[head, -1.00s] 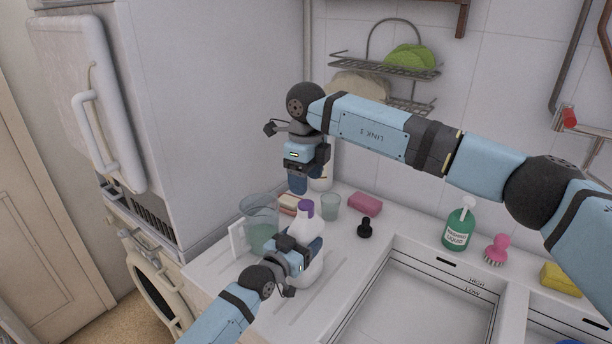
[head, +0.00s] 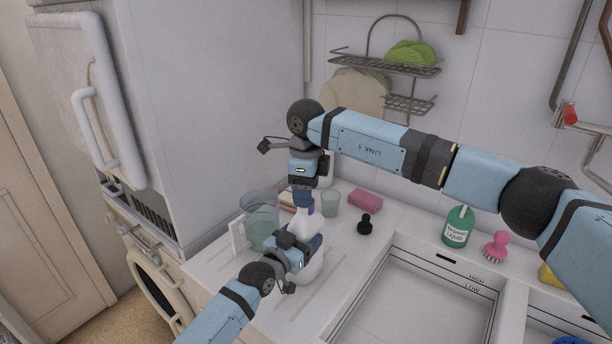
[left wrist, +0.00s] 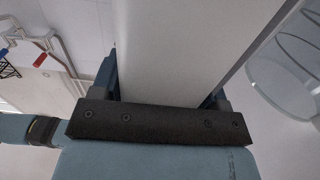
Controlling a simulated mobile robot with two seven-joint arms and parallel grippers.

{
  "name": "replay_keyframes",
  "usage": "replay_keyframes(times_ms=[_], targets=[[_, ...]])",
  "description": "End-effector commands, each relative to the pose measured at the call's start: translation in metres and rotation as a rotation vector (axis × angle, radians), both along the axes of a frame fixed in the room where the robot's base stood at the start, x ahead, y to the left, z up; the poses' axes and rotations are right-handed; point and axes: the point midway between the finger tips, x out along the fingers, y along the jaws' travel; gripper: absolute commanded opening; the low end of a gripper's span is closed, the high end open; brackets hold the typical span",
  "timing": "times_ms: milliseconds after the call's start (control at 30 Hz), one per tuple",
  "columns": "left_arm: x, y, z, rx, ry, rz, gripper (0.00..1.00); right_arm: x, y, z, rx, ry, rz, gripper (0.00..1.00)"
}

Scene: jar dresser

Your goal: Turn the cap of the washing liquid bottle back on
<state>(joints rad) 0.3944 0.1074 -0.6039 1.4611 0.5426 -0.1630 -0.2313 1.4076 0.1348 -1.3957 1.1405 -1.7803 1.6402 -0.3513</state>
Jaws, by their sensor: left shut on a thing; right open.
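The white bottle (head: 311,268) stands upright on the counter, left of the sink. My left gripper (head: 308,252) is shut on its body; the bottle's white side fills the space between the jaws in the left wrist view (left wrist: 180,50). A purple cap (head: 311,208) is at the bottle's top, mostly hidden by my right gripper (head: 304,203). My right gripper is open, points down from above and has its fingertips at the height of the cap. I cannot tell whether the fingers touch the cap or how the cap sits on the neck.
A clear jug (head: 259,215) stands close left of the bottle, and it also shows in the left wrist view (left wrist: 290,70). A glass (head: 331,204), pink sponge (head: 365,200) and black stopper (head: 365,225) are behind and right.

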Motion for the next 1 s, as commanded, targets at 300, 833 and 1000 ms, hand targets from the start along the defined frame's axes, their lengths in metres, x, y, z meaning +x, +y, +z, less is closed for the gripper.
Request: replay_keyframes(times_ms=[300,833,1000], targets=[[0.000,0.000,0.000,0.000,0.000,0.000,0.02,0.000,0.000,-0.036,0.001,0.001,0.000,0.64],[0.000,0.000,0.000,0.000,0.000,0.000,0.02,0.000,0.000,-0.039,0.002,0.000,0.000,0.20],[0.000,0.000,0.000,0.000,0.000,0.000,0.02,0.000,0.000,-0.039,0.002,0.001,0.000,0.13]])
